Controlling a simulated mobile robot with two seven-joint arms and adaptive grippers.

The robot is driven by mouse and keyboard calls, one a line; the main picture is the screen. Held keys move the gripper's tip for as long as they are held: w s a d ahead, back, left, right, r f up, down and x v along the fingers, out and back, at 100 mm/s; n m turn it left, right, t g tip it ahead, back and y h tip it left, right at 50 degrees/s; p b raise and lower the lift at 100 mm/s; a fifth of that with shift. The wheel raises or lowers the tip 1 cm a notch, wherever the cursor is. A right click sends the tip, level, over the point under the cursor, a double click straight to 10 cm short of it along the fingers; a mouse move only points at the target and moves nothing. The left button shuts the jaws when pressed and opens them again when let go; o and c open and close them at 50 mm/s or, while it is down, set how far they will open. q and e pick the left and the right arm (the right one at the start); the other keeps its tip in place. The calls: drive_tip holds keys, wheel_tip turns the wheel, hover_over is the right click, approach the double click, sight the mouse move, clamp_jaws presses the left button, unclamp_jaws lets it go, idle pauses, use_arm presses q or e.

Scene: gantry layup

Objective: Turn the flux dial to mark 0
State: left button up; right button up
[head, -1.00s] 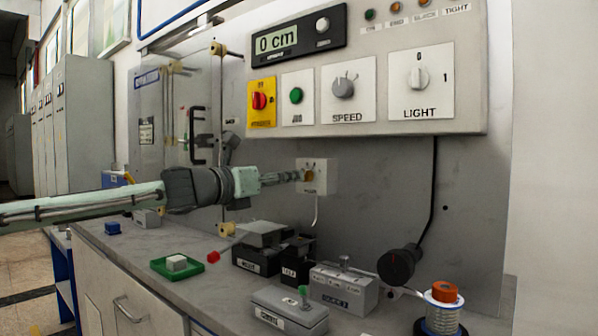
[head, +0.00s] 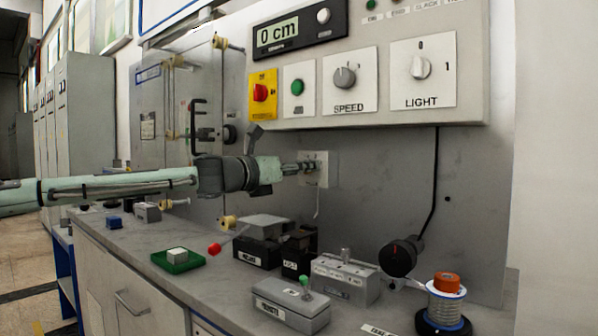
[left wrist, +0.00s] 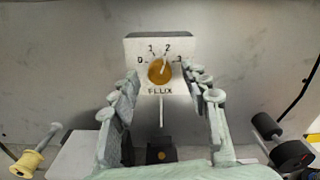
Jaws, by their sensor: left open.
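The flux dial (left wrist: 161,71) is a round orange knob on a white plate (left wrist: 135,50) marked 0, 1, 2, 3 and FLUX. In the left wrist view its pointer line leans up and slightly right, close to mark 2. In the head view the plate (head: 325,168) is on the grey wall panel, and my gripper hides most of the dial. My left gripper (left wrist: 163,95) is open, its fingers on either side of the line to the dial. In the head view the left gripper (head: 308,167) reaches the plate; contact with the knob cannot be told. My right gripper is not in view.
Above is a control panel (head: 380,110) with SPEED and LIGHT knobs. The wall around the plate is mostly clear.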

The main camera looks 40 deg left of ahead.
use_arm(q)
drive_tip(key=shift+c, duration=0.5)
clamp_jaws()
